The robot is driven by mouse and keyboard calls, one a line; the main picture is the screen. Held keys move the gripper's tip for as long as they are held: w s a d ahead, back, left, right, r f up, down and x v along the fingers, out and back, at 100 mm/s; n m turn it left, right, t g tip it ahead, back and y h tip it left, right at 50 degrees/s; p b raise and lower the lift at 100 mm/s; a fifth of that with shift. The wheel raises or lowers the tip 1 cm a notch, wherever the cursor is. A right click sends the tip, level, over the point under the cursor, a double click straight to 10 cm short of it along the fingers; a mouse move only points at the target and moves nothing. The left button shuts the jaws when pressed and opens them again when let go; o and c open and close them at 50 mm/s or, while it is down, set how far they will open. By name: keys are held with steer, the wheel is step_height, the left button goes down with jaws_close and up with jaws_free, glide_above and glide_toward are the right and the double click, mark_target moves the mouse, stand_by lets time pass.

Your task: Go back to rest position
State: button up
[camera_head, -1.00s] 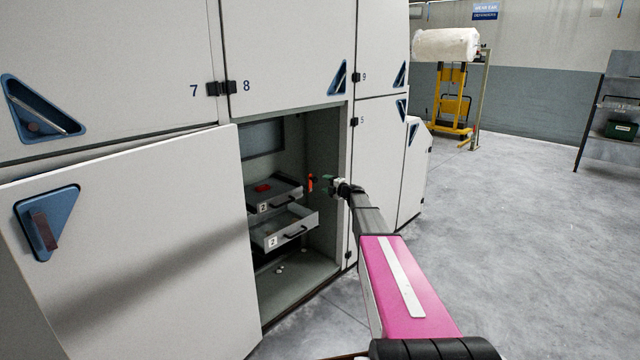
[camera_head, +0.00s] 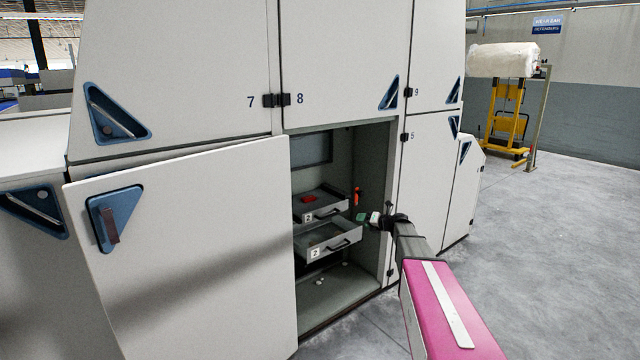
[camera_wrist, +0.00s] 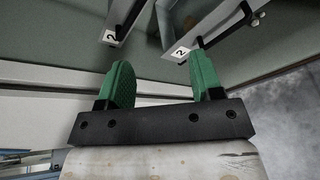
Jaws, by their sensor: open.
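My gripper (camera_head: 366,218) is at the right side of the open cabinet compartment, in front of its drawers. In the wrist view its two green fingers (camera_wrist: 160,85) stand apart with nothing between them. The upper drawer (camera_head: 322,211) is pulled out a little, carries a label "2" and has a red item (camera_head: 309,199) in it. The lower drawer (camera_head: 329,241) is also pulled out, also labelled "2", and its visible part looks empty. My arm reaches in from the lower right.
The cabinet door (camera_head: 200,250) stands open at left. An orange item (camera_head: 357,196) is on the compartment's right inner wall. Small pale bits lie on the compartment floor (camera_head: 335,290). A yellow lifter (camera_head: 506,120) with a white roll (camera_head: 502,60) stands at the back right. The floor at right is clear.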

steer(key=s+a+f+n+g+h, duration=0.2)
steer(key=s+a+f+n+g, duration=0.15)
steer(key=s+n, duration=0.65)
steer(key=s+a+f+n+g+h, duration=0.1)
steer(key=s+a+f+n+g, duration=0.25)
steer(key=s+n, duration=0.55)
steer(key=s+d+f+n+g+h, duration=0.1)
steer(key=s+n+h, duration=0.2)
steer(key=s+n, duration=0.5)
steer(key=s+d+f+n+g+h, duration=0.2)
steer(key=s+n+h, duration=0.2)
steer(key=s+n, duration=0.5)
steer(key=s, duration=0.6)
steer(key=shift+s+h, duration=0.3)
